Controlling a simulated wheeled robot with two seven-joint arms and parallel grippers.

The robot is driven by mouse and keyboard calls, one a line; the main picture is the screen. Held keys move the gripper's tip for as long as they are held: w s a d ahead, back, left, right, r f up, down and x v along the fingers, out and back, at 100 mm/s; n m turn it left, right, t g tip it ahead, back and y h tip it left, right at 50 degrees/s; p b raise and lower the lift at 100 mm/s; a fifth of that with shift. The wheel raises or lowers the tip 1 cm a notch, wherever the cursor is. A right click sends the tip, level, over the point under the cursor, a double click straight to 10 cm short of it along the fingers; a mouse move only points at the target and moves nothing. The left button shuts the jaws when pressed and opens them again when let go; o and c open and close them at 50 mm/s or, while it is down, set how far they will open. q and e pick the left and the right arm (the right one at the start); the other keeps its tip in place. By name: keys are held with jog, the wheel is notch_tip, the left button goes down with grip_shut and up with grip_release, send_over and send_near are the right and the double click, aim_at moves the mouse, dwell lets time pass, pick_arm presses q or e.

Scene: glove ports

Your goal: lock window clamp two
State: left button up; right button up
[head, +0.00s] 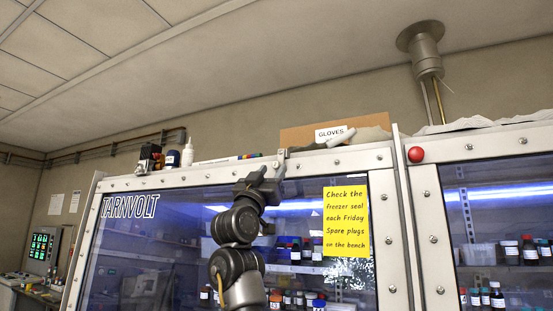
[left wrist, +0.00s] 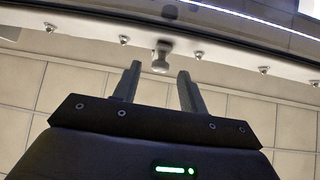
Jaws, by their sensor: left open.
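A small metal window clamp (head: 281,157) sits on the top rail of the left window frame, at the right part of that rail. It also shows in the left wrist view as a light knob on a darker mount (left wrist: 160,63). No number is readable on it. My left gripper (head: 270,180) is raised in front of the window, just below and left of the clamp in the head view. In the left wrist view its fingers (left wrist: 158,72) are apart, with the clamp showing between and beyond their tips. No contact is visible. My right gripper is in neither view.
The window frame (head: 385,240) has several bolts standing proud. A red knob (head: 416,154) is at the right window's upper corner. A yellow note (head: 346,221) is on the glass. A glove box (head: 310,134) and small bottles (head: 187,153) stand on top.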

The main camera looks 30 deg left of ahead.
pick_arm(q)
jog(key=shift+w+r+y, duration=0.3)
jog(key=shift+w+r, duration=0.2)
jog(key=shift+w, duration=0.05)
jog(key=shift+c, duration=0.4)
grip_shut()
jog(key=shift+d+n+y+p, duration=0.15)
jog(key=shift+n+y, duration=0.4)
jog(key=shift+n, duration=0.15)
jog(key=shift+d+n+y+p, duration=0.15)
jog(key=shift+n+y, duration=0.4)
jog(key=shift+n, duration=0.15)
jog(key=shift+o, duration=0.4)
grip_release()
